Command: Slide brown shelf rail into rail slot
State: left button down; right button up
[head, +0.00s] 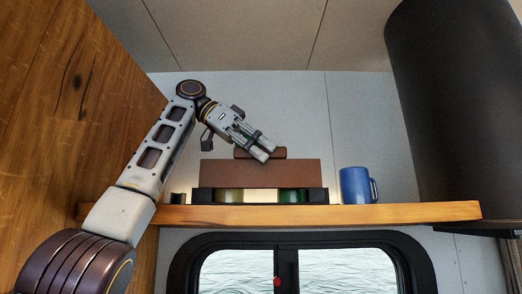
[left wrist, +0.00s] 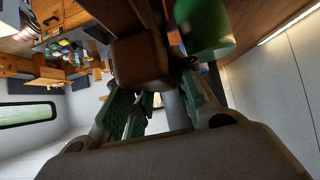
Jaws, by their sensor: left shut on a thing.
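The brown shelf rail (head: 260,173) is a wide flat board with a narrower brown bar along its top middle. It stands upright and looks level, just above the black slot frame (head: 203,195) on the wooden shelf in the head view. Whether its lower edge is inside the slot cannot be told. My left gripper (head: 264,153) reaches down from the upper left and is shut on the top bar. In the left wrist view, the brown rail (left wrist: 140,62) shows close up at the fingers, partly cut off. My right gripper is not in view.
A blue mug (head: 356,185) stands right of the frame on the wooden shelf (head: 400,212). Green and pale jars (head: 291,195) show behind the frame opening. A wooden wall (head: 70,90) is at left, a dark cylinder (head: 455,110) at right, and a window is below.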

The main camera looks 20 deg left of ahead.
pick_arm(q)
jog(key=shift+f+b, duration=1.05)
jog(key=shift+f, duration=0.4)
dwell(0.5)
jog(key=c, duration=1.1)
grip_release()
jog(key=shift+r, duration=0.15)
jog(key=shift+r+p, duration=1.55)
jog(key=shift+r, duration=0.4)
jog(key=shift+f+b, duration=0.1)
jog(key=shift+b, duration=0.5)
jog(key=shift+r+p, duration=2.75)
jog(key=shift+r, duration=0.25)
